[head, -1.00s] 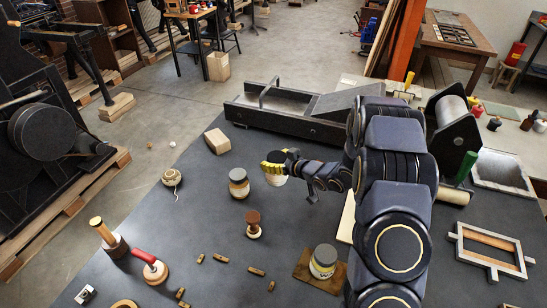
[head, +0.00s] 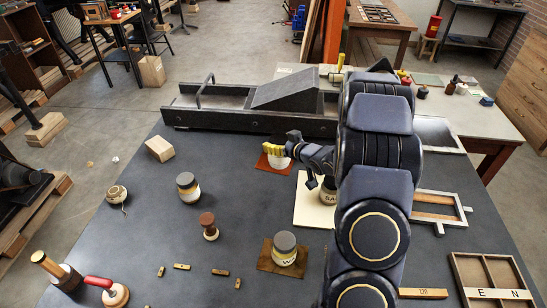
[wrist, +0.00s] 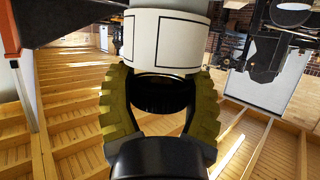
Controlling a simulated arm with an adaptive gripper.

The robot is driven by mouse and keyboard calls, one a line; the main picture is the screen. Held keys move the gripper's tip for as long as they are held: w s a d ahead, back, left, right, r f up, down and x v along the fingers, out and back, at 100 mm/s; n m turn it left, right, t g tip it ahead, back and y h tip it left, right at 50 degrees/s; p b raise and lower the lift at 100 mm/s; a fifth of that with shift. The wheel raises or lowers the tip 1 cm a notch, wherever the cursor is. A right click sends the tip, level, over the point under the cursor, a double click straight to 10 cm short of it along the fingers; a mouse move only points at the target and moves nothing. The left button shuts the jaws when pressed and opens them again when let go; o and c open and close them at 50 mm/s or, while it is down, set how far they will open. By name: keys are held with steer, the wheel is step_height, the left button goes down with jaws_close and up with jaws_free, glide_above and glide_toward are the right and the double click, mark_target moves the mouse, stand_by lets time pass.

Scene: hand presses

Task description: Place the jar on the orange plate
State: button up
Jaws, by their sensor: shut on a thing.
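My gripper (head: 286,147), with yellow ribbed fingers, is shut on a jar (head: 281,162). In the head view the jar hangs below the fingers, overlapping the orange plate (head: 263,163); I cannot tell whether it touches the plate. In the wrist view the jar's pale label (wrist: 165,40) with dark lines shows between the fingertips. My fingers hide the jar's top in the head view. Other jars stand nearby: one on bare table (head: 188,188), one on a brown plate (head: 265,263), and one lettered "SA" (head: 328,191) on a cream board (head: 310,213), partly behind my arm.
A long dark press bed (head: 235,120) runs behind the plate. A wooden block (head: 159,149), a brown-handled stamp (head: 209,226), a small round pot (head: 117,194) and several small wooden pieces lie left. Frames are at right. Bare table lies left of the plate.

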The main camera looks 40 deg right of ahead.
steer(key=shift+w+d+f, duration=1.25)
steer(key=shift+w+f, duration=0.6)
steer(key=shift+f, duration=0.25)
steer(key=shift+w+d+f, duration=1.25)
steer(key=shift+w+f, duration=0.6)
steer(key=shift+f, duration=0.3)
steer(key=shift+w+d+f, duration=1.25)
steer(key=shift+w+f, duration=0.6)
steer(key=shift+f, duration=0.25)
steer(key=shift+f, duration=0.15)
steer(key=o, duration=1.1)
steer(key=shift+o, duration=0.2)
